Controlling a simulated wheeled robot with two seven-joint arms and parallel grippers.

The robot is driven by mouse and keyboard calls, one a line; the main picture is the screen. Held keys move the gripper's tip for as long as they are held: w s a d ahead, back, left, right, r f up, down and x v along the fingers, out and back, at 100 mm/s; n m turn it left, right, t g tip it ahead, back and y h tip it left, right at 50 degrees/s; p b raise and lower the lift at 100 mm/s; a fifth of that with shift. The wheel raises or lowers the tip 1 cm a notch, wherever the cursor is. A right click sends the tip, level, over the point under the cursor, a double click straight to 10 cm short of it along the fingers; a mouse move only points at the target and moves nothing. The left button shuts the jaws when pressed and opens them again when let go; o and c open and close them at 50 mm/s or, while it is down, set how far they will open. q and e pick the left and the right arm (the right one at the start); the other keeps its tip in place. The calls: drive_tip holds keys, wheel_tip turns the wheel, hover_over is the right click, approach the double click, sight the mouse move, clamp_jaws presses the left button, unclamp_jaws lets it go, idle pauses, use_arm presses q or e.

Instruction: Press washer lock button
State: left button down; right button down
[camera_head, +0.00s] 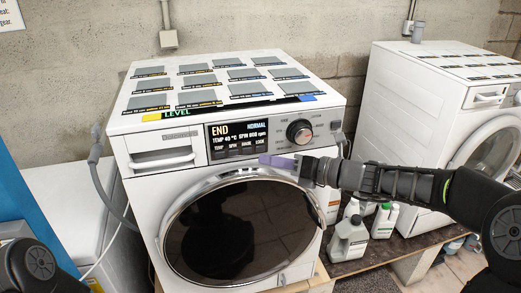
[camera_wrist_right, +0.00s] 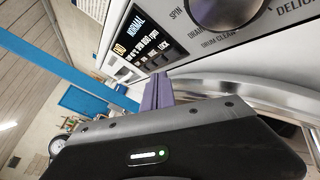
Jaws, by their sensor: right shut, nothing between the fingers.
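The white washer (camera_head: 135,185) stands in the middle of the head view, its round door closed. Its dark display (camera_head: 237,137) reads END and NORMAL, with a row of small labels along the bottom edge. The LOCK label (camera_head: 260,146) is the rightmost of these; it also shows in the right wrist view (camera_wrist_right: 165,47). My right gripper (camera_head: 276,161) is shut and empty. Its purple fingers are just below and right of the LOCK label, in front of the panel's lower edge. In the right wrist view the fingertips (camera_wrist_right: 158,80) point at that area; contact cannot be told. My left gripper is not in view.
A round knob (camera_head: 299,131) sits right of the display. Flat tiles and a LEVEL strip lie on the washer top. Bottles (camera_head: 348,240) stand on a low platform at right, near a second white machine (camera_head: 403,110). A grey hose runs down the left side.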

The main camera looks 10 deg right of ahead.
drive_tip(key=s, duration=0.3)
drive_tip(key=shift+s+d, duration=0.1)
drive_tip(key=shift+s, duration=0.15)
idle(1.4)
